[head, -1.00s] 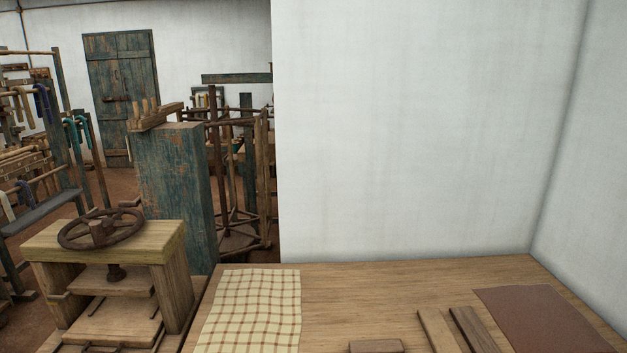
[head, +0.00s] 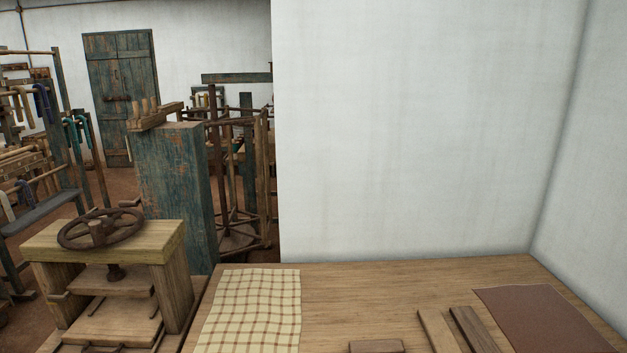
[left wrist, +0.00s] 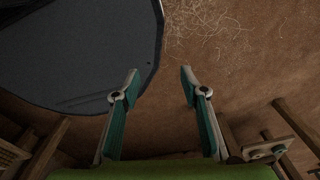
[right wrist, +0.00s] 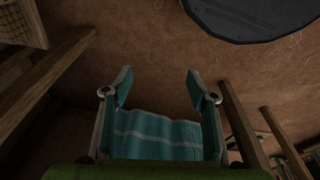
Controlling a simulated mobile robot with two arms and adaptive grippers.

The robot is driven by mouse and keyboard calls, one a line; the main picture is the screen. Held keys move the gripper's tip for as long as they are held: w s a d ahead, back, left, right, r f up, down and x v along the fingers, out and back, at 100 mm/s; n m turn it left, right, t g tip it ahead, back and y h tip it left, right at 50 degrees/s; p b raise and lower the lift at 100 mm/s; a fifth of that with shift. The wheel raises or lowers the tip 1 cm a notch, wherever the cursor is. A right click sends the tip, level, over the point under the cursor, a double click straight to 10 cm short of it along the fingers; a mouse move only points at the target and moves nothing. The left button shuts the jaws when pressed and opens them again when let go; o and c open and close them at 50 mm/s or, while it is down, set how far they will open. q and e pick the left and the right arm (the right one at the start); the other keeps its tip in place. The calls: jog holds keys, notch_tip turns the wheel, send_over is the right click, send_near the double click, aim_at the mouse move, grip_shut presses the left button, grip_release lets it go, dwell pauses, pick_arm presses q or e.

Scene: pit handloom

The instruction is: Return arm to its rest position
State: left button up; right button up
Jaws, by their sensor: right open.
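Neither arm shows in the head view. In the left wrist view my left gripper (left wrist: 158,82) is open and empty, its teal fingers apart above a brown earthen floor (left wrist: 215,85). In the right wrist view my right gripper (right wrist: 160,82) is open, fingers apart, pointing down over the floor. A teal cloth with pale stripes (right wrist: 158,136) shows between the right fingers, near the palm side of the picture. I cannot tell whether it touches the gripper or lies below it.
A wooden table (head: 370,300) carries a checked cloth (head: 250,310), a brown sheet (head: 540,318) and wood pieces (head: 437,330). A wooden press with a handwheel (head: 100,232) stands left. Wooden beams (right wrist: 45,75) flank the right gripper. Straw (left wrist: 208,22) lies on the floor.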

jog(key=s+d+f+g, duration=0.1)
jog(key=s+d+f, duration=0.2)
jog(key=s+f, duration=1)
jog(key=s, duration=0.3)
jog(key=shift+f, duration=0.35)
